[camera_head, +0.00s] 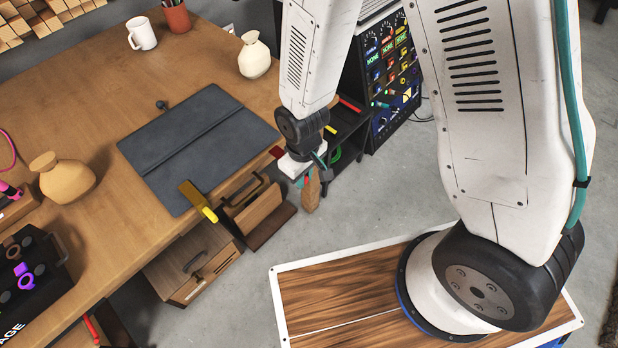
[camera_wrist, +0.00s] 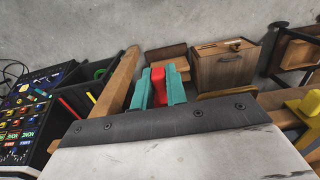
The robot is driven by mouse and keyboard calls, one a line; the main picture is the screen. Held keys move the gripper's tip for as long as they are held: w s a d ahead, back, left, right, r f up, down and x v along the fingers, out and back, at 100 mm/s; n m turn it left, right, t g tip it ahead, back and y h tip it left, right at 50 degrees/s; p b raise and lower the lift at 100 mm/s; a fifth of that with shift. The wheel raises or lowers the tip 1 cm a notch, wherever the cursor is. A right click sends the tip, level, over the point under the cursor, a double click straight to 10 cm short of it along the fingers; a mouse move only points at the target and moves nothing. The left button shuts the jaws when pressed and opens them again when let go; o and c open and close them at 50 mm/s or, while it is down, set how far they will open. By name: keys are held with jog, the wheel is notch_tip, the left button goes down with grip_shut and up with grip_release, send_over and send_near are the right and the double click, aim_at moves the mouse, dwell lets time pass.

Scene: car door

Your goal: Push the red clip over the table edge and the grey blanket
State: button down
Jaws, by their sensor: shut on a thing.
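The grey blanket (camera_head: 205,140) lies flat on the wooden table (camera_head: 100,115), reaching the table's front edge. A yellow clip (camera_head: 198,201) sits over that edge and the blanket; it also shows at the right of the wrist view (camera_wrist: 308,106). The red clip (camera_wrist: 158,86) is between the teal fingers of my gripper (camera_wrist: 159,88), which is shut on it. In the head view, part of the red clip (camera_head: 277,152) shows at the table edge by the blanket's right corner; my gripper hides its middle. I cannot tell whether its jaws overlap the blanket.
A wooden drawer (camera_head: 192,264) and an open compartment (camera_head: 255,205) are below the table edge. A black rack with coloured labels (camera_head: 388,70) stands to the right. A tan vase (camera_head: 66,178) and a cream vase (camera_head: 254,56) stand on the table.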

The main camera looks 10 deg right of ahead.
aim_at(279, 153)
jog(key=shift+w+a, duration=0.8)
jog(key=shift+w, duration=0.4)
jog(key=shift+w+a, duration=0.75)
jog(key=shift+w, duration=0.4)
jog(key=shift+w+a, duration=0.8)
jog(key=shift+w, duration=0.4)
jog(key=c, duration=1.3)
grip_release()
